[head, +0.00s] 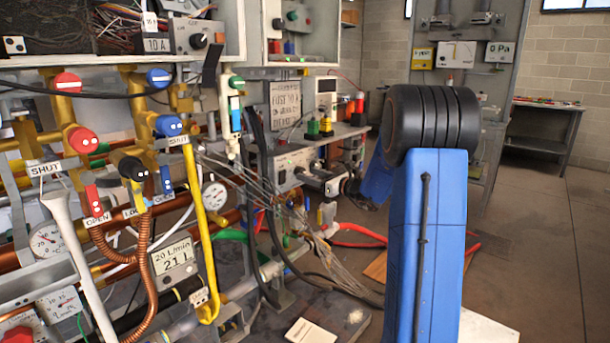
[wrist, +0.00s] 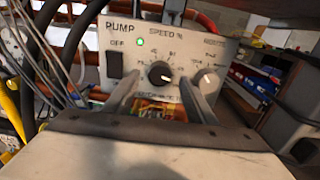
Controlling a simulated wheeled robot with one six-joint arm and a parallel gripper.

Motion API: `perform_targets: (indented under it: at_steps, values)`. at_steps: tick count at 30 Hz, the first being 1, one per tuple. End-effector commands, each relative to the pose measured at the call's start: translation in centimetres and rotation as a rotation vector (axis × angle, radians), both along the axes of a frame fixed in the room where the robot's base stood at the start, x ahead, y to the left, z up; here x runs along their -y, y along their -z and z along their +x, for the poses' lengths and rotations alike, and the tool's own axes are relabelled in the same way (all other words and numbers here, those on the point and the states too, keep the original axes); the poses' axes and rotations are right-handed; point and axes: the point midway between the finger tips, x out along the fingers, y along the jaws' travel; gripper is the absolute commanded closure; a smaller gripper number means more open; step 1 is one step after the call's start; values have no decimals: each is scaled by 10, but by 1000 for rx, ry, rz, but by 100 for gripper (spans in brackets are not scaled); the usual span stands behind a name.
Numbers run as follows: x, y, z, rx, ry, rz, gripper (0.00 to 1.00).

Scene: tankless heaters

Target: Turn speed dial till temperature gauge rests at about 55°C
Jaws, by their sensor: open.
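The speed dial (wrist: 160,74) is a round black knob with a light pointer line, under the words SPEED % on the pale PUMP panel (wrist: 190,47). My gripper (wrist: 160,82) is open in the wrist view, with one finger on each side of the dial; I cannot tell whether either touches it. In the head view my gripper (head: 322,184) is in front of the pump box (head: 291,166), and the dial is hard to make out. Round white gauges show at the left (head: 47,241) and among the pipes (head: 214,195); their readings are too small to tell.
A black OFF switch (wrist: 116,64) and a lit green lamp (wrist: 140,41) are left of the dial. A silver knob (wrist: 207,82) is close to the right finger. Dark cables (wrist: 45,45) hang at the left.

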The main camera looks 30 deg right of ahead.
Motion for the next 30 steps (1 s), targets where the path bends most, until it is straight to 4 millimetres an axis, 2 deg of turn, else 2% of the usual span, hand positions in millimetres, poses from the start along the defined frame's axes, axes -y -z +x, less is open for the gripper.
perform_targets:
  at_steps: [7,18,23,24,30]
  values:
    - [-8,0,23,0,0,0,49]
    - [-10,0,27,0,1,0,49]
    - [-10,0,27,0,1,0,87]
    - [-10,0,27,0,1,0,91]
    - [-10,0,27,3,0,-8,90]
